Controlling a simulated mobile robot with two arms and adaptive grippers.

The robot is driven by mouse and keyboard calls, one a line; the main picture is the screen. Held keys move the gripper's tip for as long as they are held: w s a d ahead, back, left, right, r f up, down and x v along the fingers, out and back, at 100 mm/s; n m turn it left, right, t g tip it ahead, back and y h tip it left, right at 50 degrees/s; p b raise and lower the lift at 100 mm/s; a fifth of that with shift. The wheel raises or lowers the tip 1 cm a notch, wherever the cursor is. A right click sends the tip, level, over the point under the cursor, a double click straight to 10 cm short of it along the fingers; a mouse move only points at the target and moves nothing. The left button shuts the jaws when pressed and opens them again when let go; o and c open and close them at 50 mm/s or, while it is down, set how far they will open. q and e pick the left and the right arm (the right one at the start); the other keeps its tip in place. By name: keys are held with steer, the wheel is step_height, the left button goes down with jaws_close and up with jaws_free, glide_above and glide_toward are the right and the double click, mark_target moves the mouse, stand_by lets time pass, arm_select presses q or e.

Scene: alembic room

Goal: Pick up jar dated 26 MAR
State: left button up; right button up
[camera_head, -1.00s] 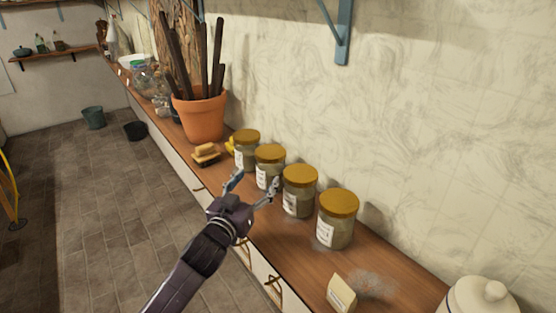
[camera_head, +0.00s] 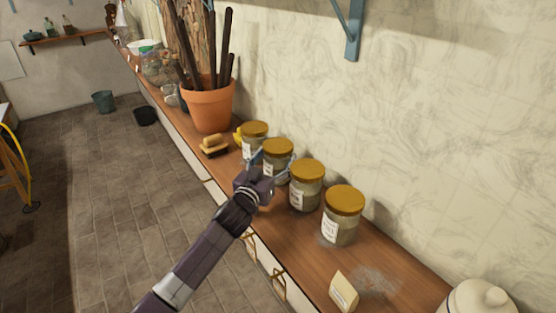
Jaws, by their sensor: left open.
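Several glass jars with golden-brown lids and white labels stand in a row on the wooden counter. The nearest jar (camera_head: 342,222) is at the right, followed by a second jar (camera_head: 306,188), a third jar (camera_head: 277,150) and the farthest jar (camera_head: 254,132). The label writing is too small to read, so I cannot tell which is dated 26 MAR. My left gripper (camera_head: 270,163) is open, with its fingers at either side of the third jar, partly hiding its body. I cannot tell whether they touch it. My right gripper is not in view.
The wooden counter (camera_head: 395,285) runs along the wall. A terracotta pot (camera_head: 210,106) with dark sticks and a brush-like block (camera_head: 214,147) stand beyond the jars. A small pale card (camera_head: 343,292) and a white lidded pot (camera_head: 480,302) are nearer.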

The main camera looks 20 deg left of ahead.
arm_select(q)
steer(key=shift+w, duration=0.2)
steer(key=c, duration=1)
steer(key=shift+r, duration=0.1)
steer(key=shift+c, duration=0.4)
